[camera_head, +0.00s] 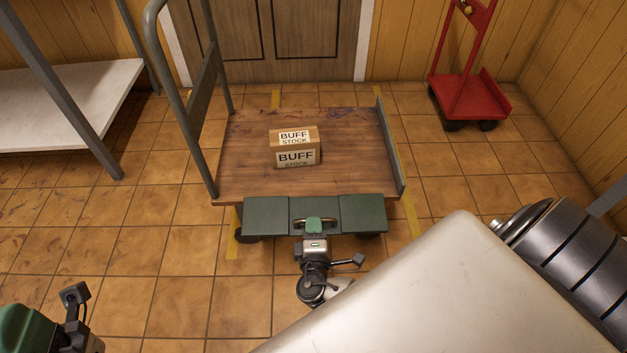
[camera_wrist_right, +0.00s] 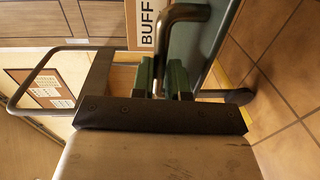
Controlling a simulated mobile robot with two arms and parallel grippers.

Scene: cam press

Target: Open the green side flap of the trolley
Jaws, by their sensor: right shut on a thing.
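The trolley has a brown wooden deck (camera_head: 245,150) with a tall grey push handle (camera_head: 178,90) at its left end. Its green side flap (camera_head: 362,214) runs along the near edge, and I cannot tell its exact angle. A metal bar handle (camera_wrist_right: 187,13) sits on the flap. My right gripper (camera_head: 314,224) is shut on this handle at the flap's middle; its green fingers (camera_wrist_right: 162,78) lie on both sides of the bar in the right wrist view. Part of my left arm shows at the bottom left, but its finger opening cannot be made out.
A red hand truck (camera_head: 467,90) stands at the back right. A shelf or table (camera_head: 75,95) is on the left. A door (camera_head: 275,40) is behind the trolley. Tiled floor is clear around the trolley's left side.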

